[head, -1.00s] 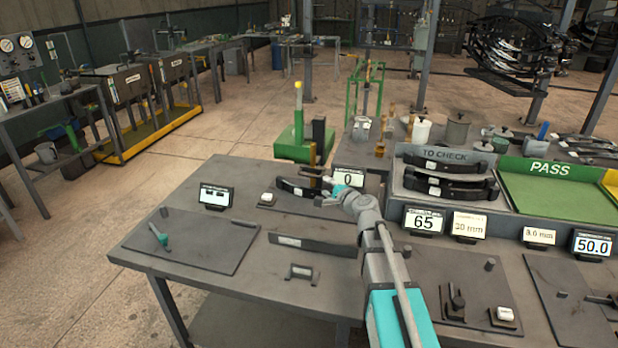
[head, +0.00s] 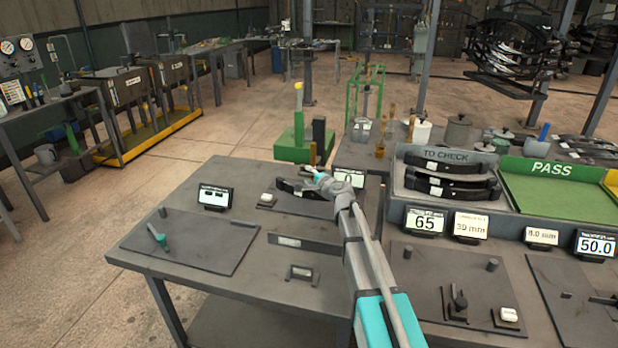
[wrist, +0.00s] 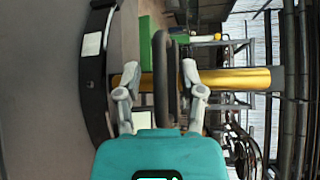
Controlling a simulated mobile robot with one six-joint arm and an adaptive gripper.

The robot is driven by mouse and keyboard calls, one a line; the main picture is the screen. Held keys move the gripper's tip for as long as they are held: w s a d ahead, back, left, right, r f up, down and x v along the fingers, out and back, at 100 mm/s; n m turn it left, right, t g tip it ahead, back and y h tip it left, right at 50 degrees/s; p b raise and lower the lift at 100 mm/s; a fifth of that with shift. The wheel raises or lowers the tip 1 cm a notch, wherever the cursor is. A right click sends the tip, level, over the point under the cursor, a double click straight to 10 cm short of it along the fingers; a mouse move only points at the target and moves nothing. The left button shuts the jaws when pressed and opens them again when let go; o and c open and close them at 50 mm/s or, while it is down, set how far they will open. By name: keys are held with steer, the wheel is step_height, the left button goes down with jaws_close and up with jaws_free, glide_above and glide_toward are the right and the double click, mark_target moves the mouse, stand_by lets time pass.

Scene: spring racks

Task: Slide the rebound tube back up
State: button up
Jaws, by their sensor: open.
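A brass-gold tube, which I take to be the rebound tube (wrist: 240,79), lies across the turned wrist view. A dark bar or loop (wrist: 161,100) crosses in front of it, between my fingers. A small gold-brown upright part (head: 312,154) shows in the head view just beyond my gripper (head: 318,177), under a black block (head: 319,130). My gripper also shows in the wrist view (wrist: 160,76), open, with one finger on each side of the dark bar. Whether either finger touches it I cannot tell. A black leaf spring (head: 292,187) lies on the table beside the gripper.
A display reading 0 (head: 349,177) stands just right of my gripper, partly covered. The TO CHECK rack (head: 446,160) and green PASS tray (head: 557,190) are at the right. A dark plate with a teal-handled tool (head: 158,236) lies at the left front.

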jaws_close()
stand_by(0.4)
step_height(320, 180, up, 9)
steer(key=p, duration=0.9)
steer(key=shift+r, duration=0.15)
steer(key=shift+w, duration=0.2)
jaws_free()
steer(key=shift+s, duration=0.1)
